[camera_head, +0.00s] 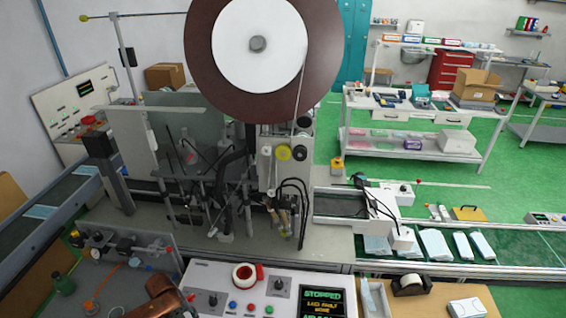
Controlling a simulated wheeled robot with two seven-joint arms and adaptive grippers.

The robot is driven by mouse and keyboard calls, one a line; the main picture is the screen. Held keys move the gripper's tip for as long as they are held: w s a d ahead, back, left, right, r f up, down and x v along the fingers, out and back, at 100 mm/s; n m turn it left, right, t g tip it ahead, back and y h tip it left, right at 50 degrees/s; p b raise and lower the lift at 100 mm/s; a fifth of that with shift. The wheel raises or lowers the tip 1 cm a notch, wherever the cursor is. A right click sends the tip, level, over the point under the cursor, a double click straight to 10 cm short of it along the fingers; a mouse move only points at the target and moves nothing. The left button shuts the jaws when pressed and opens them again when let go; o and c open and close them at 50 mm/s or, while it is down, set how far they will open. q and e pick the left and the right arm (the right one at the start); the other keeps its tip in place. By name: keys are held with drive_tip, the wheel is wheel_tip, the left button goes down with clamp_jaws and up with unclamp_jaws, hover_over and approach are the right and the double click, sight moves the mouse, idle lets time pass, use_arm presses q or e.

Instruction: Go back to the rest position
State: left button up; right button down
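Neither of my grippers can be made out in the head view. A copper-brown rounded shape (158,293) shows at the bottom edge, left of the control panel, and I cannot tell what it is. The mask machine (225,185) stands in the middle with a large dark reel (205,40) above it. The control panel (225,275) in front has knobs, colored buttons and a screen (322,302) reading "STOPPED".
Stacks of pale masks (435,245) lie on the green conveyor (520,250) at the right. A tape dispenser (410,286) and a white box (466,308) sit on the board at front right. A grey conveyor (60,205) runs along the left. Shelving (420,110) stands behind on open green floor.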

use_arm(q)
drive_tip(key=s+d+f+n+t+h, duration=0.1)
drive_tip(key=s+d+n+t+h, duration=0.15)
drive_tip(key=s+d+n, duration=1)
drive_tip(key=s+a+r+n+y, duration=0.4)
drive_tip(key=s+a+n, duration=0.7)
drive_tip(key=n, duration=0.4)
wheel_tip(320, 180, down, 37)
drive_tip(key=s+d+m+b, duration=0.1)
drive_tip(key=s+b, duration=0.1)
drive_tip(key=b, duration=0.5)
drive_tip(key=s+f+g+b, duration=0.1)
drive_tip(key=s+f+b, duration=0.4)
drive_tip(key=s+f, duration=1.4)
wheel_tip(320, 180, down, 4)
drive_tip(key=shift+s+d+r+m+g+h, duration=0.15)
drive_tip(key=shift+d+m+g+h, duration=0.1)
drive_tip(key=shift+m+g+h, duration=0.15)
use_arm(e)
wheel_tip(320, 180, down, 12)
drive_tip(key=s, duration=0.1)
drive_tip(key=shift+s+f, duration=0.2)
drive_tip(key=shift+s, duration=0.05)
